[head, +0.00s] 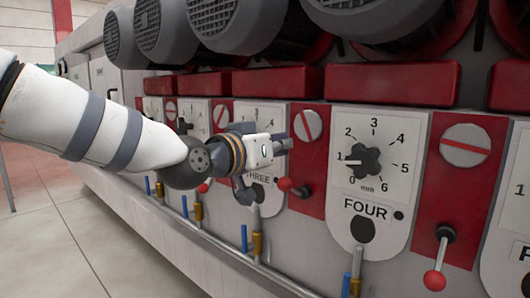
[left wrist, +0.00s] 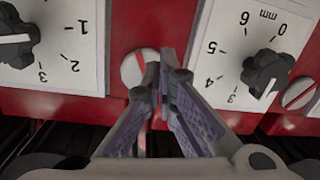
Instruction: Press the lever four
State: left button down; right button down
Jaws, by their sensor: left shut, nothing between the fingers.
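The panel marked FOUR (head: 372,215) is white, with a black knob and a 0 to 6 mm dial. A lever with a red ball (head: 434,280) hangs down from a black pivot on the red strip right of it. Another red-balled lever (head: 284,184) sits left of the panel, beside the panel marked THREE (head: 258,180), and points left. My left gripper (head: 288,143) is shut and empty, above this left lever and in front of the THREE panel. In the left wrist view its fingertips (left wrist: 164,72) meet near a slotted disc. My right gripper is not in view.
Slotted grey discs (head: 308,125) sit on the red strips between panels. Red blocks (head: 392,84) and large grey motors (head: 238,22) overhang above. Blue and brass fittings (head: 257,244) and a rail run below. Open tiled floor (head: 70,235) lies at left.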

aim_at(281, 180)
pick_arm(q)
jog(key=shift+s+f, duration=0.3)
jog(key=shift+f, duration=0.6)
jog(key=shift+s+f, duration=0.3)
jog(key=shift+f, duration=0.6)
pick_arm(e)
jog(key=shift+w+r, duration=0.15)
